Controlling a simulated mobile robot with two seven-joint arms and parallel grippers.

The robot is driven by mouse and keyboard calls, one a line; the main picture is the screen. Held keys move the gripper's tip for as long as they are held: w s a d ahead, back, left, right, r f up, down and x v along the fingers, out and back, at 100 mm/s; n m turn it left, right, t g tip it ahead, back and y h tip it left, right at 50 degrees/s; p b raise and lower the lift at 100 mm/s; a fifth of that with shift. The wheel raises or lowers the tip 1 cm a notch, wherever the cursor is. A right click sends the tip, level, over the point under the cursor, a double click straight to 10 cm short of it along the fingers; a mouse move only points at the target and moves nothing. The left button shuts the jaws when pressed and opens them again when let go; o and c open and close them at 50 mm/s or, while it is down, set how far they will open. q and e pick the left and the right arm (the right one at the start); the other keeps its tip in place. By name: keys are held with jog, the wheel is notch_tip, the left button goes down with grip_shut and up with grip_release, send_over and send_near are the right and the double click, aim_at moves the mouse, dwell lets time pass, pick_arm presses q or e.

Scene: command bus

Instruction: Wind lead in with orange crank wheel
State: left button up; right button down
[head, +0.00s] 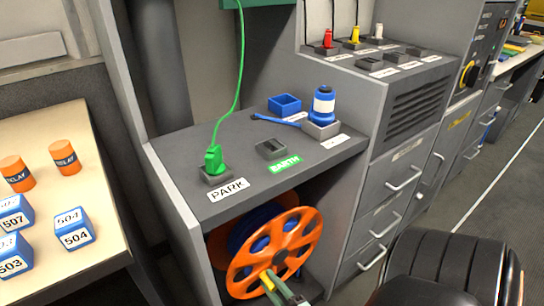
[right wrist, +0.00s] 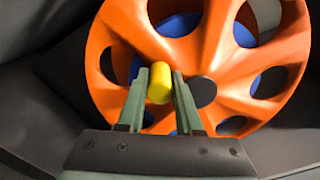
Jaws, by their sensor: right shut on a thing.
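The orange crank wheel (head: 283,243) stands under the dark shelf in the head view, in front of a reel wound with blue lead (head: 250,228). The wheel also fills the upper part of the right wrist view (right wrist: 255,95), with blue showing through its openings. A yellow handle (right wrist: 161,84) sticks out from the wheel. My right gripper (head: 268,281) is at the wheel's lower part, with its two green fingers (right wrist: 160,90) shut on either side of the yellow handle. My left gripper is not in view.
On the shelf, a green plug (head: 214,158) with a green cable sits at the PARK label (head: 227,190); an empty socket (head: 270,149) is by the EARTH label (head: 285,164). A blue-and-white bottle (head: 323,105) stands behind. A table with numbered blue blocks (head: 74,228) is at left, a black seat (head: 445,270) at right.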

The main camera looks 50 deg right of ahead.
dwell(0.4)
jog(key=c, duration=0.6)
grip_release()
jog(key=shift+o, duration=0.2)
